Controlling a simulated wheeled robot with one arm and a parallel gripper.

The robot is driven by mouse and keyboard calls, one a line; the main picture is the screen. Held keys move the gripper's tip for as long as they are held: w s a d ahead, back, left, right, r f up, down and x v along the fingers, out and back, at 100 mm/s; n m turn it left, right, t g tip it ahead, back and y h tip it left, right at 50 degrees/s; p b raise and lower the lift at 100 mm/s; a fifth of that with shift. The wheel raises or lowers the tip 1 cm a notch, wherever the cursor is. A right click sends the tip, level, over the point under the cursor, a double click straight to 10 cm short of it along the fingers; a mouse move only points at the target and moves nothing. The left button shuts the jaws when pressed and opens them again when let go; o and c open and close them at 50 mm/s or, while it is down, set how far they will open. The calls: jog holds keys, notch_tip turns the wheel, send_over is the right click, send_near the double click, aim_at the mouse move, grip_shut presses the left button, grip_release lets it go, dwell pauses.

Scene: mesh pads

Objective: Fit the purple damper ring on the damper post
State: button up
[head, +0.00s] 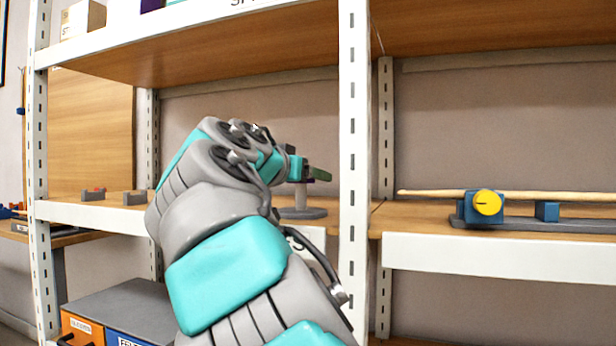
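My arm reaches up from the bottom into the left shelf bay, and its end, my gripper (318,174), is small and mostly seen from behind. Whether its fingers are open or shut does not show. Just below it, a light grey upright post (301,199) on a round grey base (303,213) stands on the middle shelf; it may be the damper post. Its top is hidden by my gripper. I see no purple ring clearly. A small purple thing (151,5) is cut off by the top edge on the upper shelf.
A white shelf upright (353,150) stands just right of my gripper. In the right bay, a blue holder with a yellow knob (487,203) carries a long wooden rod (560,196). Small grey blocks (134,198) sit at left. Orange and blue drawers (125,335) stand below.

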jog(key=o, duration=1.4)
jog(key=shift+c, duration=0.2)
jog(key=shift+s+a, duration=0.1)
jog(key=shift+s, duration=0.05)
jog(key=v, duration=0.7)
jog(key=shift+s+a, duration=0.1)
jog(key=shift+s, duration=0.15)
